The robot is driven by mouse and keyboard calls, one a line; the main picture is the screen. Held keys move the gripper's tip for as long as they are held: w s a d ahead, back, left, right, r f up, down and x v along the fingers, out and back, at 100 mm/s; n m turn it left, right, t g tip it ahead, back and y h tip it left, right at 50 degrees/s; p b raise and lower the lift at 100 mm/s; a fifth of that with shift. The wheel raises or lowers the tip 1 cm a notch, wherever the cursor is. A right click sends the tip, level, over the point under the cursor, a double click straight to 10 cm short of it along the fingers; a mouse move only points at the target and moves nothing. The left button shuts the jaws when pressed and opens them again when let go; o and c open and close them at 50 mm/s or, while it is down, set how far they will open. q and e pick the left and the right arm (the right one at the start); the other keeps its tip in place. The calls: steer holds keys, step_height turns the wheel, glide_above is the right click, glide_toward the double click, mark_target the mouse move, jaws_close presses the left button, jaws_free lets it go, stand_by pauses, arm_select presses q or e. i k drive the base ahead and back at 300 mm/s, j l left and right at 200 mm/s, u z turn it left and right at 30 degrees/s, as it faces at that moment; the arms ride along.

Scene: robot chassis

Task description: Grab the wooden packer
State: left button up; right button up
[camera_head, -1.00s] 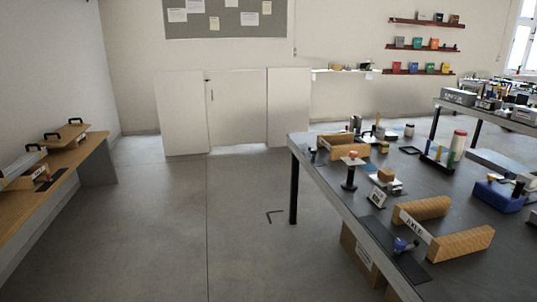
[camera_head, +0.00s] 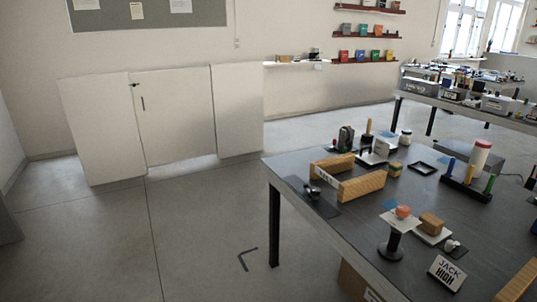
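A small wooden block (camera_head: 431,223) sits on a white plate (camera_head: 432,238) near the middle of the dark-topped table. It is the likeliest wooden packer, but no readable label confirms this. Part of another wooden piece (camera_head: 519,284) shows at the lower right edge. Neither of my grippers is in view.
A stand with an orange object (camera_head: 403,212) on top and a JACK HIGH sign (camera_head: 447,272) stand close to the small block. A rack with coloured rods (camera_head: 470,185) is farther right. Open floor (camera_head: 205,240) lies left of the table, with white cabinets (camera_head: 175,115) behind.

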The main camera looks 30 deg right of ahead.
mark_target(431, 224)
steer(key=i, duration=1)
steer(key=i+j+z, duration=0.1)
steer(key=i, duration=0.9)
steer(key=z, duration=0.4)
steer(key=i+z, duration=0.1)
steer(key=z, duration=0.3)
steer(key=j+z, duration=0.1)
steer(key=z, duration=0.3)
steer(key=i+z, duration=0.1)
steer(key=z, duration=0.35)
steer(key=j+z, duration=0.1)
steer(key=z, duration=0.3)
